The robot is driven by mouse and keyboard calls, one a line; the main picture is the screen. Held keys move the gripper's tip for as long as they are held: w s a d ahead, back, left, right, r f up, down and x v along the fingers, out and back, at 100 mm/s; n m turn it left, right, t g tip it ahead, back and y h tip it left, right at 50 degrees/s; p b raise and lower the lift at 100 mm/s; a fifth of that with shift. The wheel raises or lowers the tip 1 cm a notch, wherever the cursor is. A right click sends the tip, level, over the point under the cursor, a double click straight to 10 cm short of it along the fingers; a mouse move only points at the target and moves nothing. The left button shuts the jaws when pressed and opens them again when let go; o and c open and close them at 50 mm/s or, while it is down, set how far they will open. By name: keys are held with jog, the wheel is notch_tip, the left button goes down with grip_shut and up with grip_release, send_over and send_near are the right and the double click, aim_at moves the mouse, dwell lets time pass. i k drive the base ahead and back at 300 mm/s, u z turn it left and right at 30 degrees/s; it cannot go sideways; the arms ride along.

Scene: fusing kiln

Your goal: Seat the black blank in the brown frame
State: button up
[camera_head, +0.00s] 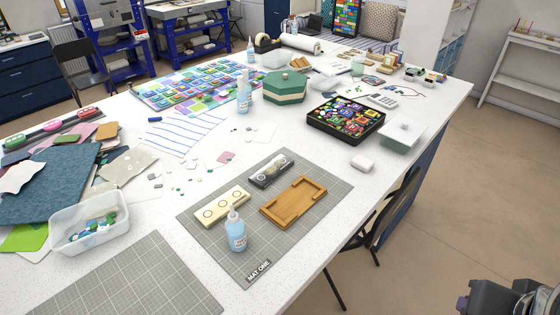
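The black blank (270,168) is a dark block with round pale marks along its length. It lies on the grey gridded mat marked MAT ONE (310,236), near its far edge. The brown frame (293,202) lies flat on the same mat, to the right of and nearer than the black blank. The frame has raised rims, and its inside looks empty. The blank and the frame are apart. My gripper cannot be made out; only a dark part of what seems to be my own arm shows at the bottom right corner.
A cream block (222,204) with round marks and a blue glue bottle (236,232) stand left of the frame on the mat. A white eraser-like block (362,163) lies beyond the mat. A chair (385,222) stands against the table's right edge.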

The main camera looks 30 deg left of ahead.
aim_at(282, 211)
jog(key=i, duration=0.85)
jog(key=u, duration=2.75)
jog(key=i, duration=0.5)
jog(key=z, duration=0.1)
